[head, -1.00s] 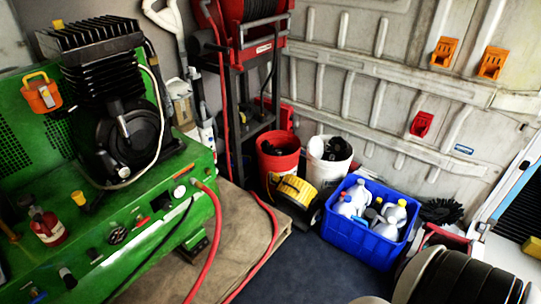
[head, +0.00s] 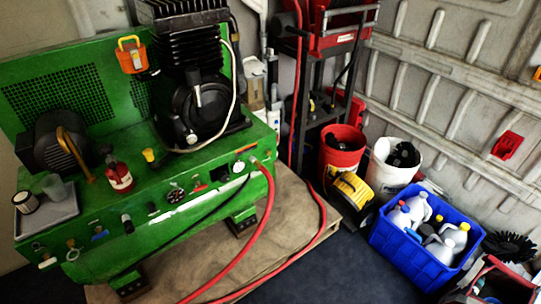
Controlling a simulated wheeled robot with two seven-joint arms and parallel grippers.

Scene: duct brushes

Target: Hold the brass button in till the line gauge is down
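The green compressor unit (head: 190,225) fills the left and middle, with a row of controls along its front. A small white-faced round gauge (head: 239,167) sits near the right end of that front, by the red hose; its needle is too small to read. A darker round dial or knob (head: 176,195) is further left. A small brass-coloured fitting (head: 72,250) shows at the lower left of the front; I cannot tell whether it is the brass button. Neither of my grippers is in view.
A red bottle (head: 118,174) and a grey tray (head: 46,213) with small containers stand on the unit. Red hoses (head: 262,225) run down over the wooden platform (head: 190,268). A blue crate of jugs (head: 405,262) and two buckets stand to the right. Dark floor shows in front.

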